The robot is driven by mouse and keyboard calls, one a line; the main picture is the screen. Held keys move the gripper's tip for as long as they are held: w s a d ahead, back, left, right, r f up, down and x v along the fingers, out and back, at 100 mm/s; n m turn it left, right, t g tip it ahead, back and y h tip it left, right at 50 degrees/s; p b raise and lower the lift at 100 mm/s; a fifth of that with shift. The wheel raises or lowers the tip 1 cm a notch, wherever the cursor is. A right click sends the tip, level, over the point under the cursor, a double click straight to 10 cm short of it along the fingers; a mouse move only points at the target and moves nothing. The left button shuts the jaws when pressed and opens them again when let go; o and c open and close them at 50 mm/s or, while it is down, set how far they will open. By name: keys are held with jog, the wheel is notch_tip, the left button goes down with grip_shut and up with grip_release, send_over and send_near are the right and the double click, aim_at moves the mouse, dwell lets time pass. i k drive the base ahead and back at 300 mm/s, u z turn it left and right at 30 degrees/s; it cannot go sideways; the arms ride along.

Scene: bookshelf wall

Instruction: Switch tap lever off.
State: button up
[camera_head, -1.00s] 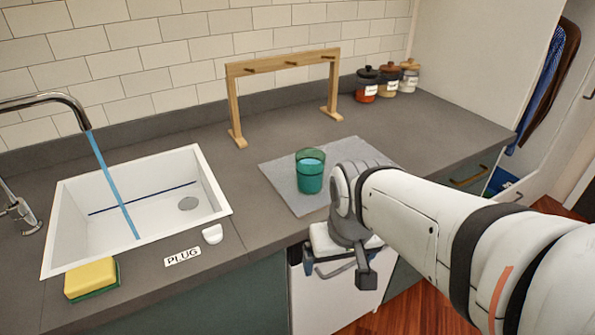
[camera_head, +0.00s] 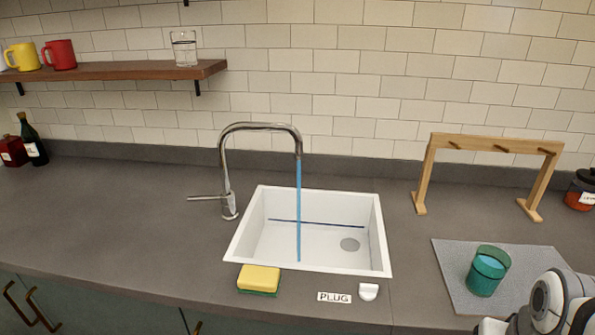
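The chrome tap (camera_head: 228,165) stands behind the left part of the white sink (camera_head: 378,235). Its lever (camera_head: 206,198) sticks out to the left from the base, roughly level. A blue stream of water (camera_head: 299,210) runs from the spout down into the sink. A thin blue line crosses the basin's back wall. Part of my arm shows at the bottom right corner, far to the right of the tap. My gripper's fingers are not clearly visible there.
A yellow and green sponge (camera_head: 259,279), a PLUG label (camera_head: 334,297) and a white plug (camera_head: 369,291) lie in front of the sink. A green cup (camera_head: 487,271) stands on a grey mat (camera_head: 455,260). A wooden rack (camera_head: 490,144) stands behind. Counter left of the tap is clear.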

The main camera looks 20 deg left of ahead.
aim_at(229, 199)
jog(key=u, duration=1.7)
jog(key=k, duration=1.35)
jog(key=u, duration=0.5)
jog(key=i, duration=0.65)
jog(key=u, duration=0.45)
jog(key=i, duration=1.25)
jog(key=z, duration=0.45)
jog(key=i, duration=0.55)
jog(key=z, duration=0.55)
